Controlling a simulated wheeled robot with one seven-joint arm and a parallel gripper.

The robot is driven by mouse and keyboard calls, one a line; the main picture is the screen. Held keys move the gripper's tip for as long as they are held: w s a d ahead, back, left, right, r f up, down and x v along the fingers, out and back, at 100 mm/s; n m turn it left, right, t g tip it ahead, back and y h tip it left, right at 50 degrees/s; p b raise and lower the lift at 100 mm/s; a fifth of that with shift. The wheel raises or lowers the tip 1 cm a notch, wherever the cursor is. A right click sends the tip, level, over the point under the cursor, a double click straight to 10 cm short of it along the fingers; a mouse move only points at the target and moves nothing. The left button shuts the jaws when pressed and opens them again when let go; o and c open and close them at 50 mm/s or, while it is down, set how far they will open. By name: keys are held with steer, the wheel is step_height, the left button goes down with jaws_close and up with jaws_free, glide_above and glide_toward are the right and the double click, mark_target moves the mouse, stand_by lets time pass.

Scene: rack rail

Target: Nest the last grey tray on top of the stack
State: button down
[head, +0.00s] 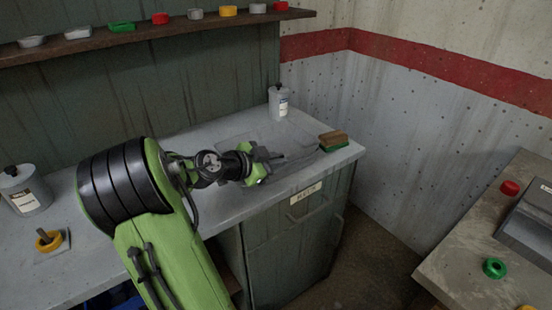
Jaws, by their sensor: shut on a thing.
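A pale grey tray shape (290,140) lies at the right part of the grey counter, low in contrast against the top. I cannot tell how many trays are nested there or where one ends and another begins. My gripper (276,157) is at the near left edge of this shape, with its dark fingers pointing right. It is shut on the near edge of a grey tray. My green wrist and arm hide part of the counter and of the tray's left side.
A grey-white bottle (279,103) stands behind the trays. A brush with a brown top and green base (333,141) lies close to their right. A shelf (150,38) with small coloured items runs above. A second bench (455,255) stands at the right.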

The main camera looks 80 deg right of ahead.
steer(key=c, duration=1.2)
jaws_free()
steer(key=shift+c, duration=0.8)
steer(key=shift+r, duration=0.1)
steer(key=w+a+r+p, duration=0.2)
steer(key=r+p, duration=0.3)
steer(key=r, duration=0.3)
steer(key=shift+w+a+r, duration=0.3)
steer(key=shift+a+r, duration=0.05)
steer(key=shift+a, duration=0.55)
